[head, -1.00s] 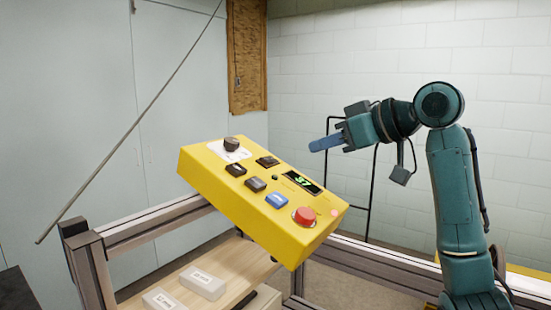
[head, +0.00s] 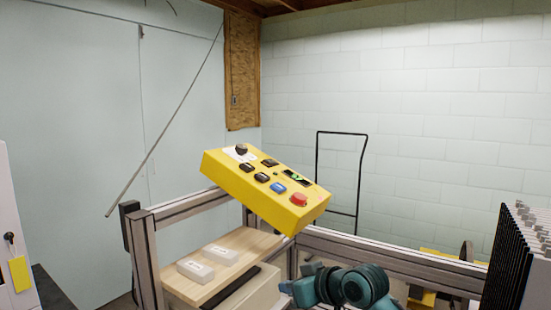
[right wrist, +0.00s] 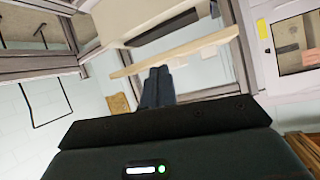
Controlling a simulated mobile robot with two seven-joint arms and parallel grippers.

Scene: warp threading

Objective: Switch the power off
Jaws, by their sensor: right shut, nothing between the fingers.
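The yellow control box (head: 255,195) is mounted tilted on the metal frame, near the middle of the head view. Its sloped face has a black rotary knob (head: 241,149) on a white plate, several dark buttons, a blue button (head: 278,187), a red round button (head: 299,199) and a small display (head: 297,178) with a green lit part. My right gripper (right wrist: 157,86) is shut and empty in the right wrist view. In the head view my right arm is low, below and in front of the box, apart from it; its fingertips are hard to make out. My left gripper is not in view.
A wooden shelf (head: 246,243) with two white labelled blocks lies below the box. A metal rail (head: 390,258) runs to the right. A white cabinet (head: 10,200) with a dark knob (head: 10,238) and yellow tag (head: 19,273) stands at left. Black plates (head: 508,265) stand at right.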

